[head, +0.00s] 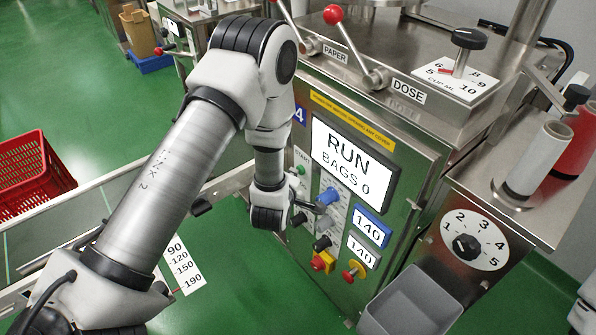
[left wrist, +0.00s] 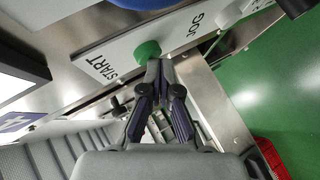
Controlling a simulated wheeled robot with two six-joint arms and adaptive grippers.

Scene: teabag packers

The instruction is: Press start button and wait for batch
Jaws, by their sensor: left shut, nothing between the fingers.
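The packing machine's screen (head: 352,163) reads RUN and BAGS 0. The green start button (head: 301,170) sits on the panel below the START label. In the left wrist view, the green start button (left wrist: 148,52) is just beyond my left gripper (left wrist: 154,72). My left gripper (head: 316,207) is shut and empty in front of the panel in the head view, its body partly hidden by the wrist. Its fingertips overlap the lower edge of the button in the left wrist view. I cannot tell whether they touch it. My right gripper is out of view.
Red-ball levers (head: 334,15) stick out above. A grey bin (head: 412,303) is below right. A red crate (head: 30,170) stands at left on the green floor.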

